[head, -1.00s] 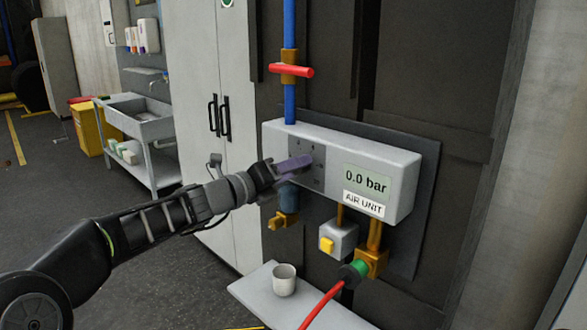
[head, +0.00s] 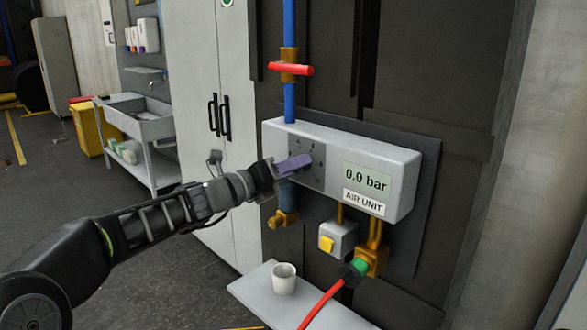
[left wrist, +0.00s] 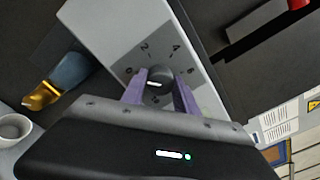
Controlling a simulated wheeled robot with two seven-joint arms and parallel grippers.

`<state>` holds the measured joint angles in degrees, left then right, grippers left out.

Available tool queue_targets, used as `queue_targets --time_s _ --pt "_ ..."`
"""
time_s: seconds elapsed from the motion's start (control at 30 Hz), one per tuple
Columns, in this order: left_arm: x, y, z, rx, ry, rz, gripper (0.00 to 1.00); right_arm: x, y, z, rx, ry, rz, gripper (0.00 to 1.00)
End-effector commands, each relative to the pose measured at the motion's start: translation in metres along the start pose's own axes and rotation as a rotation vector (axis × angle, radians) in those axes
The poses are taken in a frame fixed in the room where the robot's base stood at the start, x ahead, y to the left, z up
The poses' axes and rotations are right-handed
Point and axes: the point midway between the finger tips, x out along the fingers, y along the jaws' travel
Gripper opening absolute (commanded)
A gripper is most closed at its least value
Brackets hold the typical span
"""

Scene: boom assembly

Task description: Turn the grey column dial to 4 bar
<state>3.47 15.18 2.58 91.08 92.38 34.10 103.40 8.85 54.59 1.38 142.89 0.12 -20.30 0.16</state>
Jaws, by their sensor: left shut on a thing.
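The grey dial (left wrist: 158,80) sits on the darker scale plate of the white air unit (head: 400,165). Numbers ring it in the left wrist view, with 2 and 4 legible on its far side. A short pale mark shows on the dial, but I cannot tell which number it points to. The unit's display (head: 368,180) reads 0.0 bar. My left gripper (head: 304,161) is at the scale plate (head: 318,180); its purple fingers (left wrist: 160,92) stand on either side of the dial, shut on it. In the head view the fingers hide the dial. My right gripper is not in view.
A blue pipe with a red valve handle (head: 291,69) rises above the unit. Below are a yellow button box (head: 327,244), a green coupling with red hose (head: 322,304), and a white cup (head: 284,279) on a shelf (head: 255,290). A grey cabinet stands left.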

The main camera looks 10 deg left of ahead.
Motion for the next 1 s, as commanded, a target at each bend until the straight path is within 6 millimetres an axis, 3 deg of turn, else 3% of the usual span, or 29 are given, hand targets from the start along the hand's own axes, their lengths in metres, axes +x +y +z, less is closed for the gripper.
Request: queue_targets --time_s 0.37,1.0 --pt "0.000 0.002 -0.002 0.245 0.006 0.006 0.00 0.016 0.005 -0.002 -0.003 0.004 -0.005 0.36" --pt "0.000 0.001 -0.002 0.850 0.022 0.024 0.00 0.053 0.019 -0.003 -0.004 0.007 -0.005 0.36"
